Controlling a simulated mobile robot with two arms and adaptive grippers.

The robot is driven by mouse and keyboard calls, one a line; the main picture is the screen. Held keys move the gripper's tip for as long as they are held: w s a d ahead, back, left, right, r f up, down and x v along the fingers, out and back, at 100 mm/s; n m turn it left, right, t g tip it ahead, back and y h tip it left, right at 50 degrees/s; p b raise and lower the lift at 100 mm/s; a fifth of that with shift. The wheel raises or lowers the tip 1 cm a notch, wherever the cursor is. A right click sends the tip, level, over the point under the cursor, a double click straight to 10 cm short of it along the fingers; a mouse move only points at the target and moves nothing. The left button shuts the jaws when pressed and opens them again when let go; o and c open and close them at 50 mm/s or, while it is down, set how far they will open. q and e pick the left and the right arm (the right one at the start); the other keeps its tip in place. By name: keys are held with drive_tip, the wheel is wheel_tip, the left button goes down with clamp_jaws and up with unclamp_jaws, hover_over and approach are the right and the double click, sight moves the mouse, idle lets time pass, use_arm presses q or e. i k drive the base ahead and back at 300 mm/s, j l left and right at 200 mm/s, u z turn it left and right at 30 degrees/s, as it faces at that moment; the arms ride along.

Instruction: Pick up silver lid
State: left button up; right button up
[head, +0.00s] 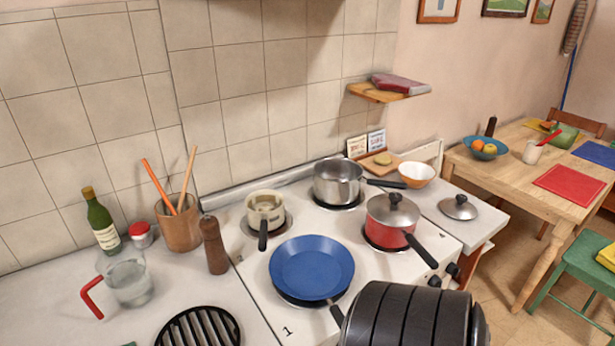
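A round silver lid (459,207) with a dark knob lies on the white surface to the right of the stove. Another silver lid with a dark knob (393,209) sits on the red pot (388,236) at the stove's front right. Neither of my grippers shows in the head view. A dark ribbed part, which looks like one of my arm links, covers the bottom right of the stove front.
A steel saucepan (337,188), a small cream pan (265,213) and a blue frying pan (311,268) stand on the stove. An orange bowl (416,174) is behind the loose lid. Free white surface surrounds that lid. A wooden table (513,190) stands beyond at right.

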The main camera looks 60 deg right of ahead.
sight(459, 208)
drive_tip(key=z, duration=3)
drive_tip(key=l+u, duration=0.1)
drive_tip(key=u, duration=1.25)
drive_tip(key=z, duration=1.35)
drive_tip(key=i+l+z, duration=0.1)
drive_tip(key=i+l, duration=0.25)
